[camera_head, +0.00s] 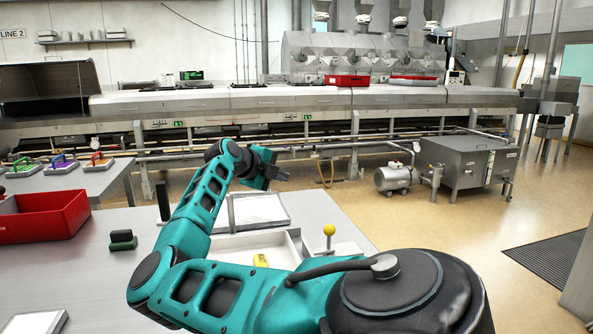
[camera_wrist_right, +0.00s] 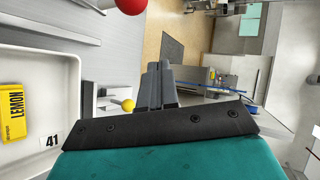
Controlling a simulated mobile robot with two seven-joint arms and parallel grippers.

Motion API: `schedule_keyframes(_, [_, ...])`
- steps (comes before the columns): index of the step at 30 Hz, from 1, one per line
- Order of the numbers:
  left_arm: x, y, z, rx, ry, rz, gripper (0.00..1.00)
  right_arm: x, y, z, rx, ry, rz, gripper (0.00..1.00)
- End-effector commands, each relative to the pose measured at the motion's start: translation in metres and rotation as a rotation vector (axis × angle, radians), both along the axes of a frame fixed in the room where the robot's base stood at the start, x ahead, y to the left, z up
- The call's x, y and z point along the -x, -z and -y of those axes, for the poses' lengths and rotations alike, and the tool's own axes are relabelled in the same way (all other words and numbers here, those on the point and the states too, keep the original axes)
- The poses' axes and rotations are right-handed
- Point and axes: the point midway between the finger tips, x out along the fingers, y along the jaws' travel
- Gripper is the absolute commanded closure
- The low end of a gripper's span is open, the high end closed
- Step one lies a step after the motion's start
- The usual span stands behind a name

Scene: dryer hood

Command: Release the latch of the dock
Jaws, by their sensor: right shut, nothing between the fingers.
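A yellow ball knob (camera_head: 329,230) stands on a short stalk at the right edge of the grey table, beside a shallow white tray (camera_head: 297,250); it may belong to the dock's latch, but I cannot tell. In the right wrist view the yellow knob (camera_wrist_right: 128,105) is just left of my right gripper (camera_wrist_right: 158,68), and a red ball (camera_wrist_right: 130,4) is at the top edge. My right gripper (camera_head: 279,175) is shut and empty, beyond the tray in the head view, with a visible gap to the yellow knob. My left gripper is not in view.
A yellow LEMON box (camera_wrist_right: 12,112) lies in the tray. A framed white panel (camera_head: 260,210) is behind the tray. A red bin (camera_head: 45,216) and a dark green block (camera_head: 122,239) are on the table at left. Open floor lies right of the table.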

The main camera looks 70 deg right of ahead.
Motion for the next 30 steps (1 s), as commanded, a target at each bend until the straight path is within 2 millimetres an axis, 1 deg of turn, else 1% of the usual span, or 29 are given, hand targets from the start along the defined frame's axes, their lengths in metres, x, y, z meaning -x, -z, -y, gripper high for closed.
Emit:
schedule_keyframes(4, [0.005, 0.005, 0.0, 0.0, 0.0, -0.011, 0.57, 0.013, -0.01, -0.017, 0.002, 0.001, 0.005, 1.0])
schedule_keyframes(15, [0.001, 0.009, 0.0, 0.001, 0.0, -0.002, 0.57, 0.044, -0.034, -0.054, 0.001, 0.002, 0.003, 1.0])
schedule_keyframes(21, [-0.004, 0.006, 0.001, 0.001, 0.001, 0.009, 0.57, 0.051, -0.041, -0.062, 0.001, 0.001, 0.002, 1.0])
schedule_keyframes(30, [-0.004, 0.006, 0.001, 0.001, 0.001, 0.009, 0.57, 0.052, -0.041, -0.063, 0.0, 0.0, 0.001, 1.0])
